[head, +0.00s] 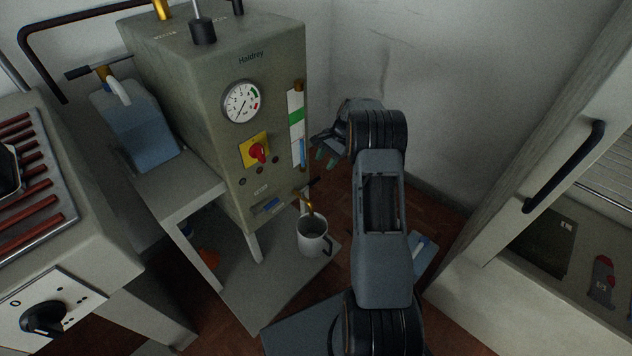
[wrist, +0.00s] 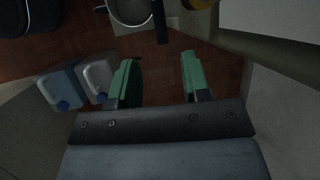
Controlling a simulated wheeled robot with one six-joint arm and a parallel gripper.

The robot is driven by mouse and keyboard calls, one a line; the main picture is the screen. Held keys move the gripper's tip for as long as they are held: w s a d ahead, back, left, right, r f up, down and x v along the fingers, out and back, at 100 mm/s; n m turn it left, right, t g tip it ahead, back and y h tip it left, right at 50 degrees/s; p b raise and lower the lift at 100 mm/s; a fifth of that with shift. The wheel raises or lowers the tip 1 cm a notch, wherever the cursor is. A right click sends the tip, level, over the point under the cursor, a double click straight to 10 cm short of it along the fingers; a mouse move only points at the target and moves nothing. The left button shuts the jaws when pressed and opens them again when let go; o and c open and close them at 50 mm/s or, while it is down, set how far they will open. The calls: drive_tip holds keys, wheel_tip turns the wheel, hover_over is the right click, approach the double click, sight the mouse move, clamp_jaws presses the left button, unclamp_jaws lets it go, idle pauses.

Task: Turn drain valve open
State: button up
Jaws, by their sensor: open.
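The drain valve is a brass tap (head: 309,203) low on the right side of the grey-green boiler (head: 190,90). Its dark lever (head: 313,183) sticks out sideways, across the spout. In the wrist view the lever (wrist: 160,22) is a dark bar at the top, with a bit of brass (wrist: 197,4) beside it. A grey mug (head: 312,240) stands under the spout; it also shows in the wrist view (wrist: 118,16). My gripper (head: 325,158) is open and empty, above the lever and apart from it. Its green fingers (wrist: 158,66) point toward the lever in the wrist view.
The boiler has a round gauge (head: 241,102), a red knob on a yellow plate (head: 257,151) and a sight glass (head: 297,125). The mug's shelf (head: 240,295) is below. Two jugs, one blue (wrist: 60,87) and one grey (wrist: 96,77), stand on the floor. A cabinet (head: 490,190) bounds the right.

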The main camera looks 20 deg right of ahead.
sight(315, 180)
drive_tip(key=b+x, duration=0.2)
drive_tip(key=x, duration=0.6)
drive_tip(key=shift+a+f, duration=0.15)
drive_tip(key=shift+f, duration=0.1)
drive_tip(key=shift+c, duration=0.2)
clamp_jaws()
